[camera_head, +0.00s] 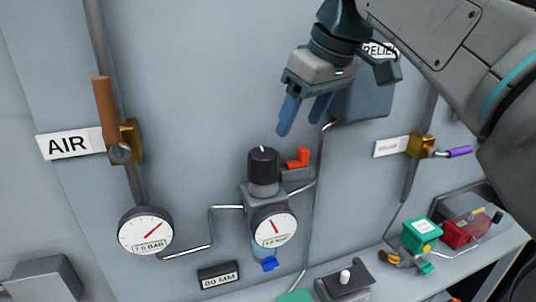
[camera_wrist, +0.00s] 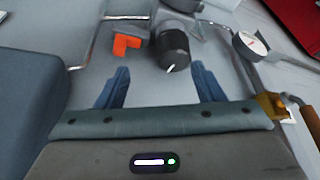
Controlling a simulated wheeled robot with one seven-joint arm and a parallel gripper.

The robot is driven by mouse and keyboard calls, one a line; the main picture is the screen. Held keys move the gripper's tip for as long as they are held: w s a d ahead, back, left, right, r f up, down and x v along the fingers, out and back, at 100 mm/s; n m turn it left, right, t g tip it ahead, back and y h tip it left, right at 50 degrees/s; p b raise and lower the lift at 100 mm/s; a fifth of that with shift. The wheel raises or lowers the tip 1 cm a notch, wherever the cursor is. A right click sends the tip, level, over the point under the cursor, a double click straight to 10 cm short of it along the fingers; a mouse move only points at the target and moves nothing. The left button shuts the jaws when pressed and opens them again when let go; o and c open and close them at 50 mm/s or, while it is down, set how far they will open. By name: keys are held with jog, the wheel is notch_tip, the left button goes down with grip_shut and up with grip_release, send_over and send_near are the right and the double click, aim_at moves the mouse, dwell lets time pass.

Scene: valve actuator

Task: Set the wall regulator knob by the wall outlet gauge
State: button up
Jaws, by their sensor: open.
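The wall regulator has a black cylindrical knob (camera_head: 263,167) on top, with a small white mark on it. The knob also shows in the wrist view (camera_wrist: 172,48), ahead of and between my fingers. The outlet gauge (camera_head: 273,226) is a round white dial with a red needle pointing to the upper left; its small label is hard to read. My gripper (camera_head: 301,125) is open and empty, above and slightly right of the knob. In the wrist view my gripper (camera_wrist: 160,70) has its blue fingers spread, apart from the knob.
A red-orange L-shaped piece (camera_head: 299,158) sits right beside the knob. A 7.0 BAR gauge (camera_head: 146,231) and a brass AIR valve with an orange-brown handle (camera_head: 105,108) are at left. A blue-grey box (camera_head: 362,100) is behind my gripper. Thin pipes run along the wall.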

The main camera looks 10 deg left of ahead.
aim_at(265, 153)
jog(key=shift+n, duration=0.8)
jog(key=a+f, duration=0.2)
jog(key=f, duration=0.1)
jog(key=w+a+f, duration=0.1)
jog(key=a+f, duration=0.1)
jog(key=f, duration=0.1)
jog(key=w+a+f, duration=0.1)
jog(key=a+f, duration=0.2)
jog(key=f, duration=0.1)
jog(key=c, duration=0.7)
